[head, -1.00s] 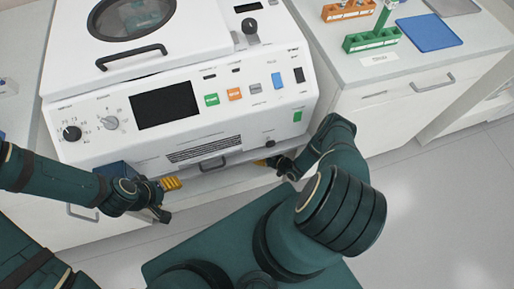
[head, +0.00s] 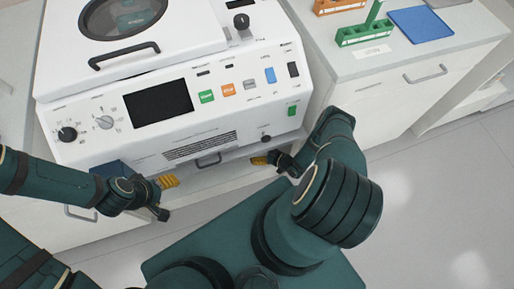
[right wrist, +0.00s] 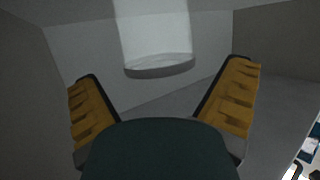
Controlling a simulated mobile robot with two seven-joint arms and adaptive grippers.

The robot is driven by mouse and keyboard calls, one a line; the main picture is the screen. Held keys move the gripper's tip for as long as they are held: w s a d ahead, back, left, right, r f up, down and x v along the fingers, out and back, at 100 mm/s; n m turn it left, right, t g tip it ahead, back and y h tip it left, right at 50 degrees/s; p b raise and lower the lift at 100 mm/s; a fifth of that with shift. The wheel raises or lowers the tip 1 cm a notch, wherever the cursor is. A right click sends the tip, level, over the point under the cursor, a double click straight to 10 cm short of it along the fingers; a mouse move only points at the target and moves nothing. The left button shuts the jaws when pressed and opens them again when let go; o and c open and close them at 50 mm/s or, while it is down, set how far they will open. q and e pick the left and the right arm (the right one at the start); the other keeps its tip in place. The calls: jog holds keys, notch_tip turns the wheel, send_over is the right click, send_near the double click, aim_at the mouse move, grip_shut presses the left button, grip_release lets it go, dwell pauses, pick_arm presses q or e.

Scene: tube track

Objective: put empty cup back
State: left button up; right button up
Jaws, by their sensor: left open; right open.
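In the right wrist view, a pale, translucent cylinder (right wrist: 155,35), possibly the cup, shows at the top, beyond my right gripper. Its top is cut off by the frame. The yellow-padded fingers of my right gripper (right wrist: 165,105) are spread, with nothing between their tips. In the head view, my right gripper (head: 267,160) is low at the front of the white machine, partly hidden by my own arm. My left gripper (head: 165,192) is open and empty in front of the machine's lower left. No cup can be made out in the head view.
The white machine (head: 230,128) has a round-windowed lid, a dark screen and coloured buttons. On the counter (head: 385,63) at right stand a green rack (head: 362,35), an orange rack (head: 338,5) and a blue mat (head: 426,25). Pale walls surround my right gripper closely.

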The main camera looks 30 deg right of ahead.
jog(key=v, duration=0.5)
jog(key=shift+s+d+r+p, duration=0.1)
jog(key=shift+s+p, duration=0.15)
jog(key=shift+p, duration=0.15)
